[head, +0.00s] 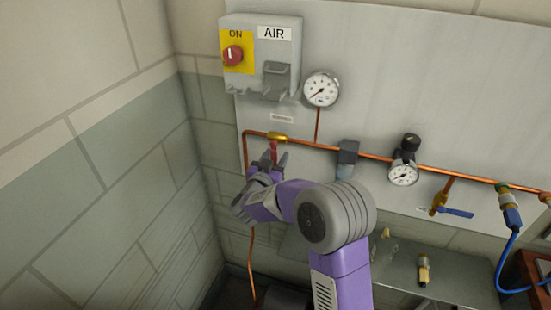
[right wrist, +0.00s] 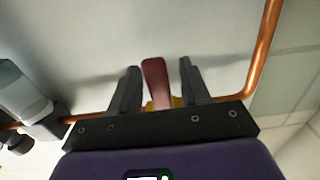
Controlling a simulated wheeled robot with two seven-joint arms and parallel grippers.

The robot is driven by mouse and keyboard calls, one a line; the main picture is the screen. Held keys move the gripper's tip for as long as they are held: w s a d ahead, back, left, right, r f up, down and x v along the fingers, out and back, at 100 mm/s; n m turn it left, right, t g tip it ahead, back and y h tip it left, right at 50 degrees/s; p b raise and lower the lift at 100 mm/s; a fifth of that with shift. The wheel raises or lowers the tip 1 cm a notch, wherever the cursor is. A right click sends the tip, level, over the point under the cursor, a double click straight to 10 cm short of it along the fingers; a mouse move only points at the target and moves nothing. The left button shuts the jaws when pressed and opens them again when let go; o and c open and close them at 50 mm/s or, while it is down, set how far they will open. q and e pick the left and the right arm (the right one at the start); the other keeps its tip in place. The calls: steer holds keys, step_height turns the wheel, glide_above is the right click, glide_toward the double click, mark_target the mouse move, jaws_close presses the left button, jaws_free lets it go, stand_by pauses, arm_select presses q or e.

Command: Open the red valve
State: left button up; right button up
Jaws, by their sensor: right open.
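The red valve has a brass body (head: 278,137) on the copper pipe at the left of the panel. Its red handle (head: 274,150) hangs down, across the line of the pipe. My right gripper (head: 270,161) is open just below the valve, its fingers pointing up. In the right wrist view, the red handle (right wrist: 155,80) stands between the two fingers of the right gripper (right wrist: 158,66), with a gap on each side. The brass body is mostly hidden there behind the gripper. My left gripper is not in view.
The copper pipe (head: 320,146) runs along the panel and bends down at the left. A grey fitting (head: 347,157), a gauge (head: 403,174) and a blue-handled valve (head: 456,212) sit to the right. The AIR switch box (head: 285,55) is above. A brick wall (head: 100,180) stands at left.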

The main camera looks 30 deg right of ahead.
steer(key=shift+w+d, duration=0.1)
jaws_close()
stand_by(0.4)
